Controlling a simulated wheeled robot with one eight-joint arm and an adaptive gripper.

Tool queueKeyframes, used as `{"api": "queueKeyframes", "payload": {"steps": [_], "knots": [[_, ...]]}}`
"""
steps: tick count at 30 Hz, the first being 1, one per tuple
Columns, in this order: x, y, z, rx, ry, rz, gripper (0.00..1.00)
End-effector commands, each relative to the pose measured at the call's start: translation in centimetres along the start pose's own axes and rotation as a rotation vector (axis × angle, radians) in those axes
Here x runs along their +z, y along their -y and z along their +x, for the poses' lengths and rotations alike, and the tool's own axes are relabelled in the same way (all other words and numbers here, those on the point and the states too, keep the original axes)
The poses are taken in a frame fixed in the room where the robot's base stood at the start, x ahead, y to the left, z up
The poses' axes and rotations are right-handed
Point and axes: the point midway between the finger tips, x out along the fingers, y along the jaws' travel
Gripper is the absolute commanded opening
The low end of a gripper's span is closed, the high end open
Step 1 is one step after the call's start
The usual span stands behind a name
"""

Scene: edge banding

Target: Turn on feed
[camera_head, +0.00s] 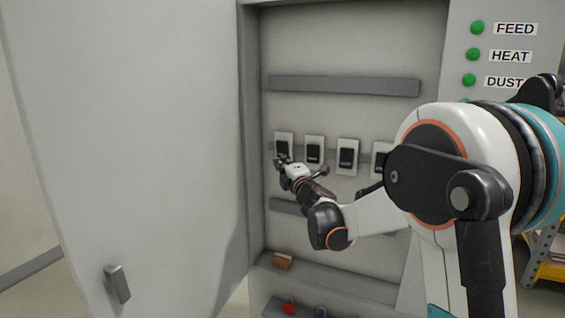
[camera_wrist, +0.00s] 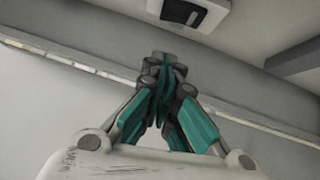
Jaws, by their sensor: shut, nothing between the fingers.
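An open grey cabinet holds a row of several white switch plates with black rockers. The leftmost switch (camera_head: 284,141) is partly covered by my gripper (camera_head: 281,162); its label is too small to read. My gripper is shut and empty, with its tips at the lower part of that switch; I cannot tell whether they touch it. In the wrist view a switch plate (camera_wrist: 188,13) shows at the top, beyond the shut teal-and-grey fingers (camera_wrist: 164,62). A green lamp (camera_head: 477,28) beside the FEED label (camera_head: 515,29) is on the right panel.
More switches (camera_head: 315,150) (camera_head: 347,156) stand to the right. Grey rails (camera_head: 343,86) run above and below the row. The cabinet door (camera_head: 130,140) stands open at left. An orange-brown block (camera_head: 282,262) and a red padlock (camera_head: 289,309) are low down.

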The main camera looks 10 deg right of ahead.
Motion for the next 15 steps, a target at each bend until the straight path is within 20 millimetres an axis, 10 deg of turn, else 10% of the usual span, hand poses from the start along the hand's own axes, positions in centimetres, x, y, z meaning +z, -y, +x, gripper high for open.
{"api": "queueKeyframes", "payload": {"steps": [15], "knots": [[1.3, 0.2, 9.1, 0.0, 0.003, 0.0, 0.0]]}}
